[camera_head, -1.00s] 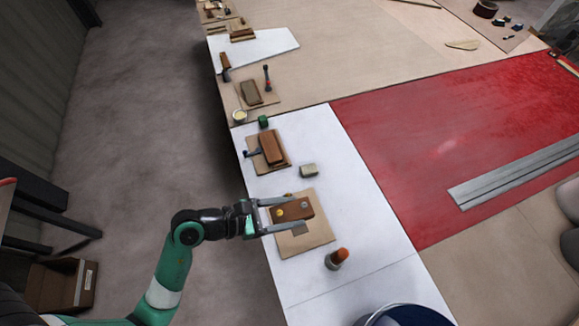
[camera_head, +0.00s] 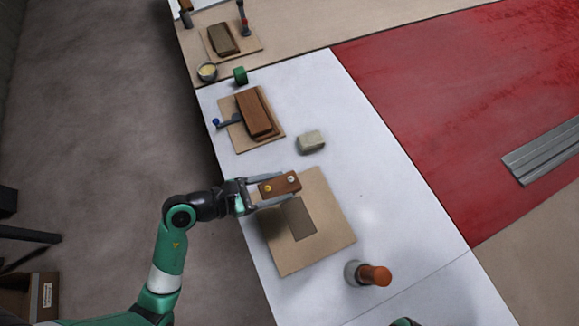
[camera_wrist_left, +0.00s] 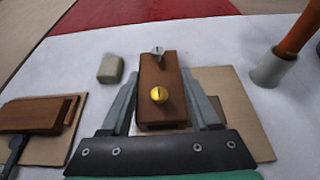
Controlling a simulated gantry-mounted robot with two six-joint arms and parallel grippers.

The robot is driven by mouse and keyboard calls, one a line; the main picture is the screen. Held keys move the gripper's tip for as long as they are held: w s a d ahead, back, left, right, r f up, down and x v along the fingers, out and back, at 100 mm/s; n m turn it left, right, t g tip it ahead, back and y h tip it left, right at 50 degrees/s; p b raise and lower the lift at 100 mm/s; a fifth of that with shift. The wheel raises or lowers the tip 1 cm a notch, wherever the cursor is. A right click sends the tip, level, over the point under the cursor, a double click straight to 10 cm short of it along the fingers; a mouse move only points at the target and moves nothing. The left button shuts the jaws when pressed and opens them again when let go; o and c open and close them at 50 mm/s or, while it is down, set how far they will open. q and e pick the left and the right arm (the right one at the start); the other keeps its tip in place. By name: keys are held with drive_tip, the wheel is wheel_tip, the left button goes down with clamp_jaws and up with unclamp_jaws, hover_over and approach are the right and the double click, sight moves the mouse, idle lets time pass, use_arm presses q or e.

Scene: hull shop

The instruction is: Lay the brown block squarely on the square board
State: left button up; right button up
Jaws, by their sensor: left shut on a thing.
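The brown block (camera_head: 282,183) has a yellow round fitting and a grey one on its top. My left gripper (camera_head: 274,191) is shut on it, with one finger along each long side. The square board (camera_head: 325,225) is tan, with a darker rectangular patch (camera_head: 299,218) on it. The block is held at the board's far left corner, off the dark patch. In the left wrist view the block (camera_wrist_left: 158,75) sits between the fingers, with the board (camera_wrist_left: 240,105) showing behind and right of it. I cannot tell the gap beneath the block. My right gripper is not in view.
A grey-beige block (camera_head: 311,141) lies just beyond the board. An orange-topped cylinder (camera_head: 372,274) stands near its front right corner. Farther back, a brown wooden piece (camera_head: 254,112) lies on another tan board. White table surface (camera_head: 400,205) is clear to the right.

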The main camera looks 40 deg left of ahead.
use_arm(q)
drive_tip(key=shift+w+a, duration=0.15)
drive_tip(key=shift+w, duration=0.05)
drive_tip(key=w+a+f+b, duration=0.4)
drive_tip(key=w+b, duration=0.1)
drive_tip(key=w, duration=0.2)
drive_tip(key=b, duration=0.4)
hover_over(285, 161)
drive_tip(key=f, duration=0.5)
drive_tip(key=shift+s+d+f, duration=0.15)
drive_tip(key=shift+s, duration=0.2)
drive_tip(key=shift+w, duration=0.15)
drive_tip(key=f+b, duration=0.2)
drive_tip(key=f, duration=0.1)
drive_tip(key=shift+w+a+f+b, duration=0.2)
drive_tip(key=shift+w+f+b, duration=0.05)
drive_tip(key=shift+f+b, duration=0.15)
drive_tip(key=shift+s+r, duration=0.1)
drive_tip(key=shift+r, duration=0.05)
drive_tip(key=o, duration=1.5)
drive_tip(key=shift+c, duration=0.2)
